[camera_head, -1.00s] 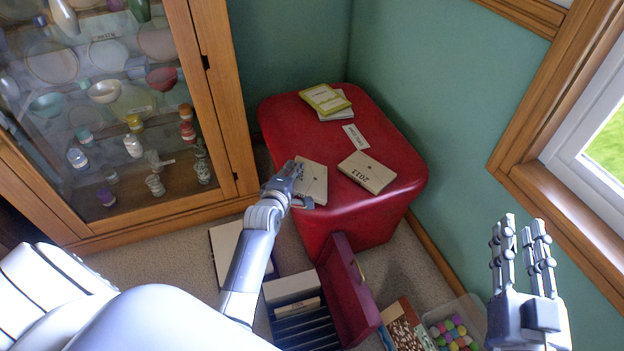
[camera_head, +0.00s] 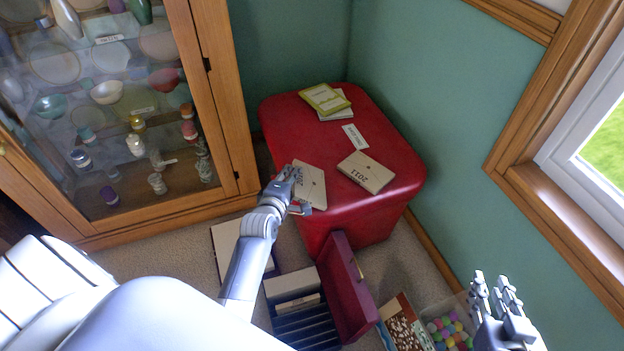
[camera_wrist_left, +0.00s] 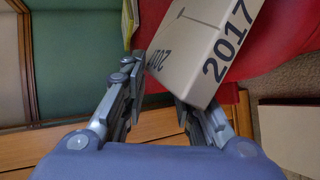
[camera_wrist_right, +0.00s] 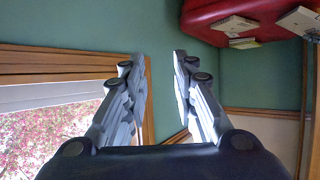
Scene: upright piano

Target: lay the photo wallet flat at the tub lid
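The red tub lid (camera_head: 393,150) is the flat top of the red tub. A cream photo wallet marked 2017 (camera_head: 313,183) lies at its near left edge; it also shows in the left wrist view (camera_wrist_left: 205,40). My left gripper (camera_head: 297,190) is at the wallet's near left end, its spread fingers on either side of a corner. Whether both fingers touch it is unclear. Another cream wallet marked 2011 (camera_head: 366,172) lies flat to the right. My right gripper (camera_head: 497,298) is open and empty, low at the right, away from the tub.
A yellow-green booklet (camera_head: 324,98) on a pale one and a white label strip (camera_head: 355,136) lie farther back on the lid. A glass cabinet (camera_head: 110,120) stands left. Boxes, a slotted rack (camera_head: 305,325) and a bin of coloured balls (camera_head: 447,325) crowd the floor in front.

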